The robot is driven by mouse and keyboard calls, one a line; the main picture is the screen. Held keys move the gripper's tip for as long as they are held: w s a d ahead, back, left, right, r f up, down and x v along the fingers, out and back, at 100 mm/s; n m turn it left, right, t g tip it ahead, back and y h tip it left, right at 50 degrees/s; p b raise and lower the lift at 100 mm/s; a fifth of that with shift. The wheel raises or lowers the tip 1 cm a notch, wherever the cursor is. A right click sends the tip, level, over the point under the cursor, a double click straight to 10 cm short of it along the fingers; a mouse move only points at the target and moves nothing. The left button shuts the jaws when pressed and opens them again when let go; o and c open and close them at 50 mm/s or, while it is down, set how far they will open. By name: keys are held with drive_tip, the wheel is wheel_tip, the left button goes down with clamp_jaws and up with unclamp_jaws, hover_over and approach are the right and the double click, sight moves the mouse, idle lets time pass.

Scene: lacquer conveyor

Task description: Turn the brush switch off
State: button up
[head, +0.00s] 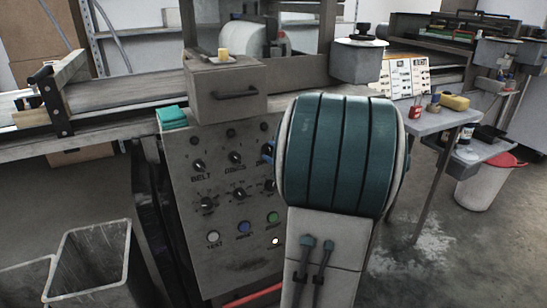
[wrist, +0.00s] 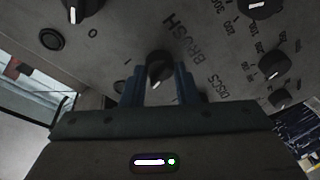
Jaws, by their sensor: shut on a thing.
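The brush switch (wrist: 159,66) is a black round knob with a white pointer line on the grey panel, next to the word BRUSH in the wrist view. My gripper (wrist: 159,82) has its two blue fingers on either side of this knob, shut on it. The pointer line points down in the wrist view, towards my gripper's palm. A "0" mark shows up and left of the knob.
The control panel (head: 225,197) also carries the belt knob (head: 198,165), the discs knob (head: 235,157), lower dials and coloured buttons. A box with a handle (head: 226,94) juts out above it. Grey bins (head: 90,268) stand at lower left. A side table (head: 440,122) stands right.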

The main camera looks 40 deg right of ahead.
drive_tip(key=shift+n+b, duration=0.35)
drive_tip(key=shift+n, duration=0.85)
drive_tip(key=o, duration=1)
drive_tip(key=shift+c, duration=0.2)
drive_tip(key=s+r+p, duration=0.2)
drive_tip(key=s+p, duration=0.1)
drive_tip(key=s, duration=1)
drive_tip(key=shift+s+a+r, duration=0.15)
drive_tip(key=shift+s+a, duration=0.15)
